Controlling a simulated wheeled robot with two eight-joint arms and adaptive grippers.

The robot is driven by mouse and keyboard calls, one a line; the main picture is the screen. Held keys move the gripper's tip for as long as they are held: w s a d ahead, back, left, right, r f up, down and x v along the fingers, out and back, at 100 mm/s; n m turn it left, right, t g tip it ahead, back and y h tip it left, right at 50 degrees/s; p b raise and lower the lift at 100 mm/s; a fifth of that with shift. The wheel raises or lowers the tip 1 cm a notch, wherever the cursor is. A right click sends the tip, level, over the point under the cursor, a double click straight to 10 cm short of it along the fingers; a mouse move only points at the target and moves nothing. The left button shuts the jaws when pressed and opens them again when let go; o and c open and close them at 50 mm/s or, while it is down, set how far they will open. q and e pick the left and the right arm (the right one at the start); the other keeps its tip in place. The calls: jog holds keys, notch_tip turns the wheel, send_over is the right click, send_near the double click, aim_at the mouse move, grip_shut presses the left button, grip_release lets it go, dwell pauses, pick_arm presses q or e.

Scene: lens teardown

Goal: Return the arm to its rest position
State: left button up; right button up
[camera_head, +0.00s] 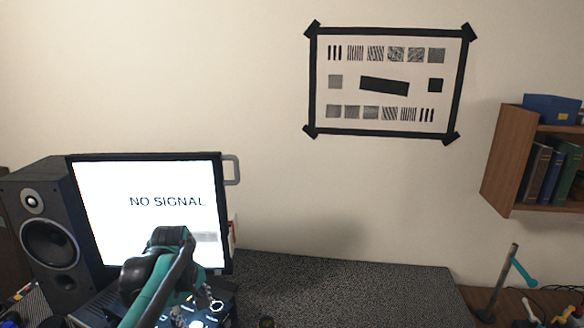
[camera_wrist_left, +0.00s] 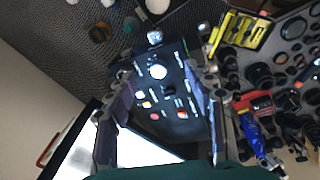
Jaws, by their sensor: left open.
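My left gripper (camera_wrist_left: 158,92) is open in the left wrist view, with its two fingers spread apart and nothing between them. In the head view my green and black left arm is bent in front of the monitor (camera_head: 145,180), over the left part of the table. The fingertips are hard to make out there. My right gripper is not in view.
A speaker (camera_head: 48,240) stands left of the monitor. The dark speckled work surface (camera_head: 340,290) is largely clear to the right. A wall chart (camera_head: 385,120) and bookshelf (camera_head: 512,160) are behind. The wrist view shows yellow (camera_wrist_left: 240,30), red (camera_wrist_left: 255,103) and blue tools (camera_wrist_left: 252,130) beside round lens parts.

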pick_arm(q)
jog(key=s+d+f+m+t+b, duration=0.2)
jog(key=s+f+m, duration=0.3)
jog(key=s, duration=0.4)
jog(key=s+d+f+m+t+b, duration=0.2)
jog(key=s+d+f+m+t, duration=0.1)
jog(key=s+d+f+m, duration=0.2)
jog(key=s+m, duration=0.2)
jog(key=s, duration=0.2)
jog(key=shift+f, duration=0.2)
